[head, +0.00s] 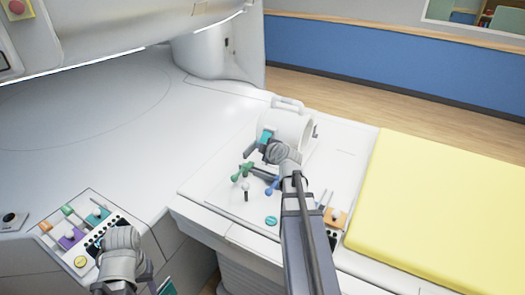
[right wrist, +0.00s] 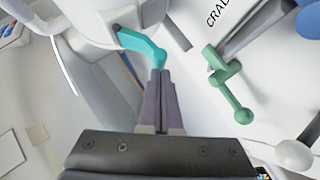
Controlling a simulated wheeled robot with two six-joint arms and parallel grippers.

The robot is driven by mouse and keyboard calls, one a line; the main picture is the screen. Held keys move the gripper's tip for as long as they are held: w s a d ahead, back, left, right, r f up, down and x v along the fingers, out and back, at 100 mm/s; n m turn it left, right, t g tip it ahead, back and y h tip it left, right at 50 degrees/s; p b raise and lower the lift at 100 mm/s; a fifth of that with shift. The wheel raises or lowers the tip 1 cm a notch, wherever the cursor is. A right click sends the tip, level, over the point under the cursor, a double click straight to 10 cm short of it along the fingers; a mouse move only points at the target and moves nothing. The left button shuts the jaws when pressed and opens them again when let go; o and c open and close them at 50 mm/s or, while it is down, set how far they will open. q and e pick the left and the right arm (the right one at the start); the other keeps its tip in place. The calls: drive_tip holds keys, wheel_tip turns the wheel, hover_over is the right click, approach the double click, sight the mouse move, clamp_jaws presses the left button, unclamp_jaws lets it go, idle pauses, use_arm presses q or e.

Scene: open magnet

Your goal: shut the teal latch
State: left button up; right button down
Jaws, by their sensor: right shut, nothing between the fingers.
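The teal latch (head: 265,137) sits on the side of the white cylindrical coil housing (head: 296,126) in the head view. In the right wrist view the teal latch (right wrist: 143,44) is a bent lever, pivoted at its upper left end. My right gripper (head: 268,150) is at the latch and partly hides it in the head view. Its fingertips (right wrist: 160,76) are shut together and empty, right at the free end of the latch; I cannot tell whether they touch. My left gripper (head: 120,242) is over the lower left control panel; its fingers are not clear.
A green lever (head: 242,173), also in the right wrist view (right wrist: 236,95), stands close to the right gripper. A blue lever (head: 272,186) and a white-knobbed lever (head: 246,187) are near it. A yellow pad (head: 440,210) lies to the right. The white surface at left is clear.

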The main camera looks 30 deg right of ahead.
drive_tip(key=shift+n+t+h, duration=0.4)
drive_tip(key=shift+h, duration=0.1)
drive_tip(key=f+b, duration=0.1)
drive_tip(key=b, duration=0.1)
drive_tip(key=d+f+b, duration=0.1)
drive_tip(key=f+b, duration=0.3)
drive_tip(key=shift+w+d+f, duration=0.15)
drive_tip(key=shift+w+d, duration=0.15)
drive_tip(key=shift+w, duration=0.1)
drive_tip(key=shift+r, duration=0.25)
drive_tip(key=shift+r+p, duration=0.7)
drive_tip(key=shift+p, duration=0.05)
